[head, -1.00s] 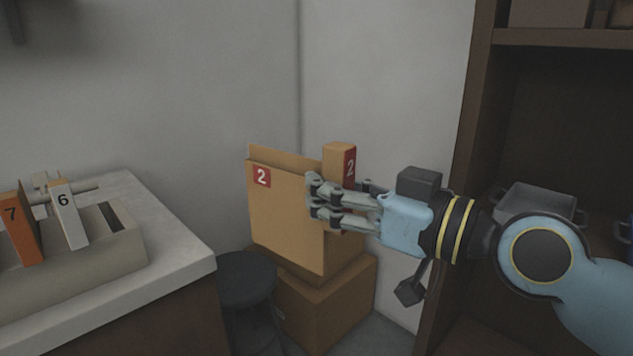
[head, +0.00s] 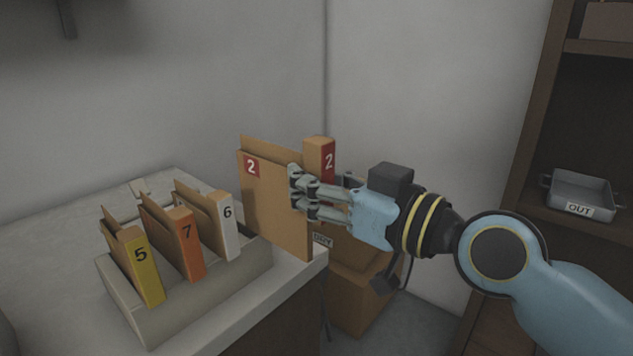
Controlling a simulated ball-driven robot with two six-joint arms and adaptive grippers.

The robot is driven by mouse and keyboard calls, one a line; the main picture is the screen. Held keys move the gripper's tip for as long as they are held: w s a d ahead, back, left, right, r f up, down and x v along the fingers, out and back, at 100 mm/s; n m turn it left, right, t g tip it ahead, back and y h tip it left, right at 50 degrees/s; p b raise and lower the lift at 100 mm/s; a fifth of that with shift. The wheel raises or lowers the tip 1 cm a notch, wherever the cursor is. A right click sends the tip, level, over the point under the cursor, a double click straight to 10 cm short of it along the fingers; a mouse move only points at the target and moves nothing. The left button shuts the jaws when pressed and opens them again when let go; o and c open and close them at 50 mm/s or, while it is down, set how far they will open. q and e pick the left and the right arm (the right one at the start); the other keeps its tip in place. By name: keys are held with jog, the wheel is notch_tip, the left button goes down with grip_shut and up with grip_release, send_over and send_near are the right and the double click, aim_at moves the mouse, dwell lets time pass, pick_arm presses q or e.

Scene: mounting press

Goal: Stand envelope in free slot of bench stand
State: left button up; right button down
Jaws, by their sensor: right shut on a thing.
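My right gripper (head: 310,195) is shut on the right edge of a brown envelope (head: 268,205). The envelope is upright, with a red "2" label on its face and a thick spine marked "2" at the right. It is held at the right end of the counter, to the right of the bench stand. The bench stand (head: 195,308) is a beige rack on the counter. It holds envelopes with spines 5 (head: 142,265), 7 (head: 187,245) and 6 (head: 226,225). The stand's part right of envelope 6 is partly hidden behind envelope 2. My left gripper is not in view.
The light counter (head: 60,225) has free room behind and left of the stand. Cardboard boxes (head: 358,300) stand on the floor past its right end. A grey tray marked "OUT" (head: 582,192) sits on a dark shelf at the right.

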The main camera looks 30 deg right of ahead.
send_over(246, 205)
jog(key=shift+s+d, duration=0.1)
jog(key=shift+d, duration=0.25)
dwell(0.3)
jog(key=shift+f+b, duration=0.1)
jog(key=shift+b, duration=0.2)
jog(key=shift+f+b, duration=2.15)
notch_tip(246, 205, down, 4)
jog(key=b, duration=0.4)
jog(key=shift+f, duration=0.15)
